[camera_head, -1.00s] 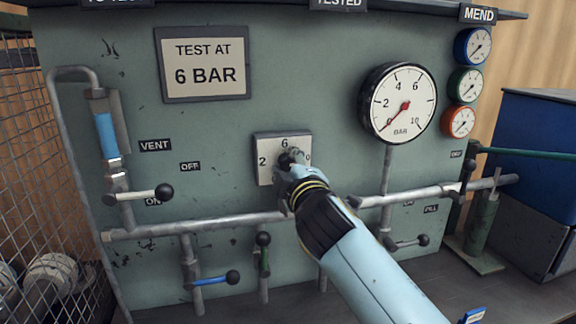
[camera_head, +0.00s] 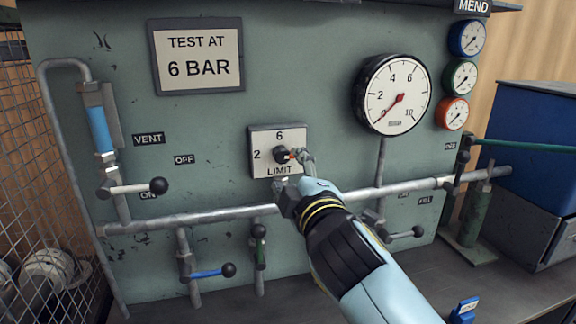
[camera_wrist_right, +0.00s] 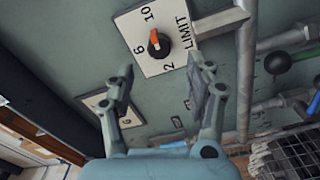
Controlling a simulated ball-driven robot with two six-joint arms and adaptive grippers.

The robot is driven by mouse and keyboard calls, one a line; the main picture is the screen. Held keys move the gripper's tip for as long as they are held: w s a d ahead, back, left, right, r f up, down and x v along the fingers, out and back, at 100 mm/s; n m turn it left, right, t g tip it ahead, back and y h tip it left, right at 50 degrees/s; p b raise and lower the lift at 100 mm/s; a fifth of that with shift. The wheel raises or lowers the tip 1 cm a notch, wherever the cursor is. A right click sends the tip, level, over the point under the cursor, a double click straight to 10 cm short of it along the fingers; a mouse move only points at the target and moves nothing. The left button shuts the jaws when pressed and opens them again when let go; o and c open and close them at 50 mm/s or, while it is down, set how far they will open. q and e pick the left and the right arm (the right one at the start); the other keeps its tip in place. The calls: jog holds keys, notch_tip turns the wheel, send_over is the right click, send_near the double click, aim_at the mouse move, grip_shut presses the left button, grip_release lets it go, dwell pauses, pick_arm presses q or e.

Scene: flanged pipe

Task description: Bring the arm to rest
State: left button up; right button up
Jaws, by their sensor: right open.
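The limit knob (camera_head: 281,155) is dark with an orange mark and sits on a pale plate (camera_head: 258,170) marked 2, 6 and LIMIT. In the right wrist view the knob (camera_wrist_right: 159,42) lies beyond the fingertips, its orange end towards the 10. My right gripper (camera_head: 295,174) is just in front of the plate's lower right part and covers its right-hand number. In the wrist view its fingers (camera_wrist_right: 165,82) are spread, with nothing between them and a gap to the knob. My left gripper is out of view.
A large gauge (camera_head: 394,95) has its needle near 0. A sign (camera_head: 197,57) reads TEST AT 6 BAR. Lever valves, including a white one (camera_head: 138,187) and a blue one (camera_head: 207,272), project from the panel. A wire cage (camera_head: 40,190) stands left; a blue crate (camera_head: 535,140) stands right.

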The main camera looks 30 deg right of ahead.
jog(key=shift+s, duration=0.15)
dwell(0.3)
jog(key=s+d+f+m+g, duration=0.5)
jog(key=s+f+m+g, duration=0.2)
jog(key=s+f, duration=0.3)
jog(key=s+a+f+m+g+y, duration=0.2)
jog(key=s+g, duration=0.1)
jog(key=s, duration=0.6)
jog(key=s+a+f+m+g+y, duration=0.15)
jog(key=s+g, duration=0.25)
jog(key=s, duration=0.5)
notch_tip(320, 180, down, 25)
jog(key=s+d+g, duration=0.1)
jog(key=d, duration=0.1)
jog(key=s+d+f+g, duration=0.1)
jog(key=s+f, duration=1.6)
jog(key=s, duration=0.2)
jog(key=shift+f+g, duration=0.2)
jog(key=shift+g, duration=0.1)
jog(key=shift+m, duration=0.25)
